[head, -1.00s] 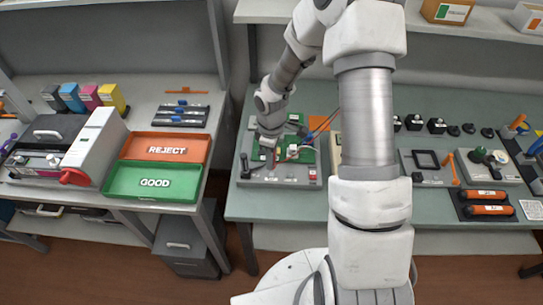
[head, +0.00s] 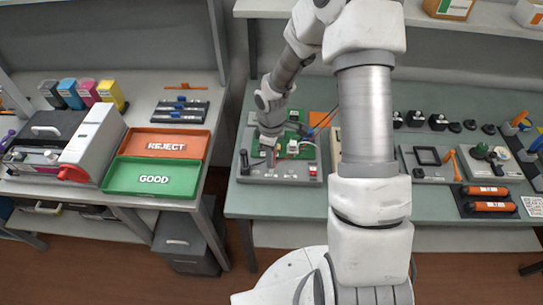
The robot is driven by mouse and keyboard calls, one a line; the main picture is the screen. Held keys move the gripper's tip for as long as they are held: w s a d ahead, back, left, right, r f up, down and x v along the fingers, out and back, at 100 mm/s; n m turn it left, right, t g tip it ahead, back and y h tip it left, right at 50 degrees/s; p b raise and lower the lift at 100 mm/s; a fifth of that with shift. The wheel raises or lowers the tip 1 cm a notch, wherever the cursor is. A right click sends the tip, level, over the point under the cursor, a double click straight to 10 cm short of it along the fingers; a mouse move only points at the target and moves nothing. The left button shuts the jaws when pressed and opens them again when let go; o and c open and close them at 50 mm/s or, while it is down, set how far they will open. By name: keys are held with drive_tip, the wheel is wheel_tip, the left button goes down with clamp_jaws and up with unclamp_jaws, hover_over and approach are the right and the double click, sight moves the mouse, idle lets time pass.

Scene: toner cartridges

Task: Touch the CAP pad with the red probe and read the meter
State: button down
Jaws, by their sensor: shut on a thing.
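My gripper (head: 270,157) is over the green circuit board (head: 298,147) on the grey test fixture (head: 285,179), pointing down. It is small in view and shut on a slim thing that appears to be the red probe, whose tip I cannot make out. A thin red lead (head: 326,121) runs from the right toward the board. The CAP pad cannot be picked out, so contact cannot be told. A cream edge (head: 334,150), perhaps of the meter, shows beside my arm; my arm covers the rest, and no reading is visible.
The REJECT tray (head: 143,133) and GOOD tray (head: 112,178) lie on the left bench beside a printer (head: 93,145). Black parts (head: 437,122) and orange rollers (head: 486,190) are right of my arm. A floor gap separates the benches.

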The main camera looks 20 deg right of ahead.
drive_tip(key=shift+f+b, duration=0.6)
drive_tip(key=shift+f, duration=0.05)
idle(1.1)
drive_tip(key=shift+r+p, duration=2.75)
drive_tip(key=shift+r, duration=0.8)
drive_tip(key=m, duration=0.1)
drive_tip(key=m+b, duration=0.1)
drive_tip(key=m, duration=0.1)
drive_tip(key=shift+s+d+r, duration=0.1)
drive_tip(key=shift+r, duration=0.25)
drive_tip(key=m, duration=0.1)
drive_tip(key=r+m+b, duration=0.1)
drive_tip(key=m, duration=0.1)
drive_tip(key=shift+s+r, duration=0.1)
drive_tip(key=shift+s, duration=0.1)
drive_tip(key=m, duration=0.1)
drive_tip(key=r+m, duration=0.1)
drive_tip(key=m, duration=0.1)
drive_tip(key=s+m+b, duration=0.1)
drive_tip(key=m, duration=0.1)
drive_tip(key=shift+r, duration=0.35)
drive_tip(key=shift+w, duration=0.1)
